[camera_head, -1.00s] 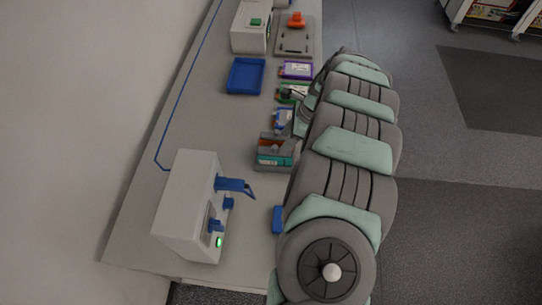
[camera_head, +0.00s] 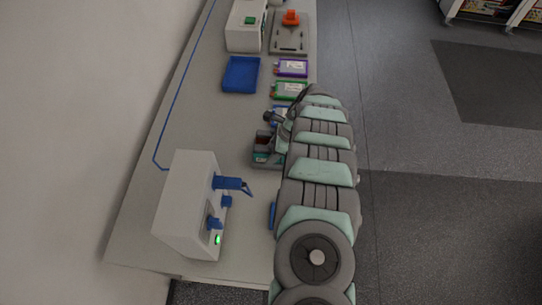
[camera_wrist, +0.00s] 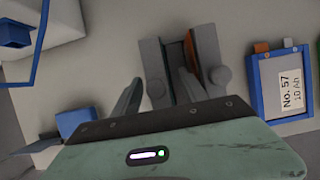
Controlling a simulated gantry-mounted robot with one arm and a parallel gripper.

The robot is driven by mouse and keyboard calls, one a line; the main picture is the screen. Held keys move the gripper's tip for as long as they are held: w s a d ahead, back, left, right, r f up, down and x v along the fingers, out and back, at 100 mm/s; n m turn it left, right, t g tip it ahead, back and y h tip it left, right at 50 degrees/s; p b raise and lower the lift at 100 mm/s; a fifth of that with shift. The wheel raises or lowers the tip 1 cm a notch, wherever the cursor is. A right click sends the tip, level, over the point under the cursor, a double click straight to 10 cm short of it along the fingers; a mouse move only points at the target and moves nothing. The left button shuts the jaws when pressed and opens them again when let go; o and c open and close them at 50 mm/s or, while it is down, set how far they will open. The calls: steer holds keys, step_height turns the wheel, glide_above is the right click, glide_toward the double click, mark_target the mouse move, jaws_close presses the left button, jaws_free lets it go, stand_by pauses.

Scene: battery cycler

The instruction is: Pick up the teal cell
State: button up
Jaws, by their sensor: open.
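In the wrist view the holder (camera_wrist: 153,62) stands upright ahead of my gripper, with a brown-orange part inside. In the head view the fingertips are mostly hidden behind my arm.
A blue cell labelled No. 57 (camera_wrist: 283,85) lies right of the holder in the wrist view. A blue block (camera_wrist: 76,122) lies left. Green (camera_head: 289,90) and purple (camera_head: 292,67) cells, a blue tray (camera_head: 241,75) and a white machine (camera_head: 187,205) with blue levers share the bench.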

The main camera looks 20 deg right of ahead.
steer(key=shift+f, duration=0.1)
jaws_close()
stand_by(0.5)
stand_by(0.9)
